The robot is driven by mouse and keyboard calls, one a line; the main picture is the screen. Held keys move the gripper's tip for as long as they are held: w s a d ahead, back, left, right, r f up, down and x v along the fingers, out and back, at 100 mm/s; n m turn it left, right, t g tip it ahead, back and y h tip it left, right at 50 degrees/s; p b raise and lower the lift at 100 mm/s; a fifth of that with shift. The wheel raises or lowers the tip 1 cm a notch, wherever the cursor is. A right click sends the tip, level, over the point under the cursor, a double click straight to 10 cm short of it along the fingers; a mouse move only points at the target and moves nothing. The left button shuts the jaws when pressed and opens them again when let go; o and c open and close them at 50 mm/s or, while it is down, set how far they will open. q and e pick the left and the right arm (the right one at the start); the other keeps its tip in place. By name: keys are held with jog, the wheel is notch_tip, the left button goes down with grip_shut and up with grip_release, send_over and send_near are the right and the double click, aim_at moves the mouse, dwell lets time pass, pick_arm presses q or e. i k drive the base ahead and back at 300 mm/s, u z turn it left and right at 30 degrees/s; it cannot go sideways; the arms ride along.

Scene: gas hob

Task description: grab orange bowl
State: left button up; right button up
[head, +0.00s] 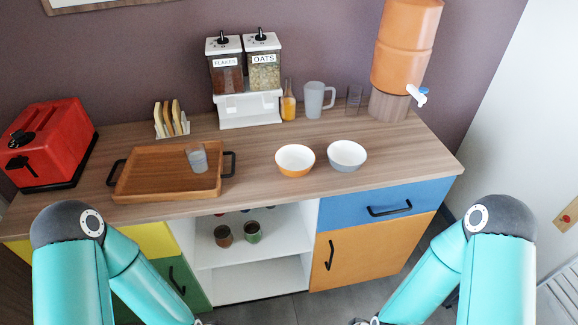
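The orange bowl (295,172) stands upright on the wooden counter, right of the middle in the head view. Its inside is white and looks empty. A grey-blue bowl (347,165), also white inside, stands just to its right with a small gap. My two teal arms come in from the lower left and lower right. They reach down to the bottom edge of the picture, in front of the counter and well apart from the bowl. Both grippers are cut off below the frame, so their fingers are hidden.
A wooden tray (140,183) with a glass (197,158) lies left of the bowls. Behind are a dispenser (249,110), an orange bottle (288,107), a mug (318,99) and a water dispenser (404,50). A red toaster (48,143) stands far left. Counter before the bowls is clear.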

aim_at(293, 160)
jog(key=z, duration=0.6)
jog(key=i, duration=0.2)
jog(key=u, duration=2.85)
jog(key=i, duration=0.1)
jog(key=u, duration=0.65)
jog(key=k, duration=1.85)
jog(key=z, duration=0.9)
jog(key=i, duration=1)
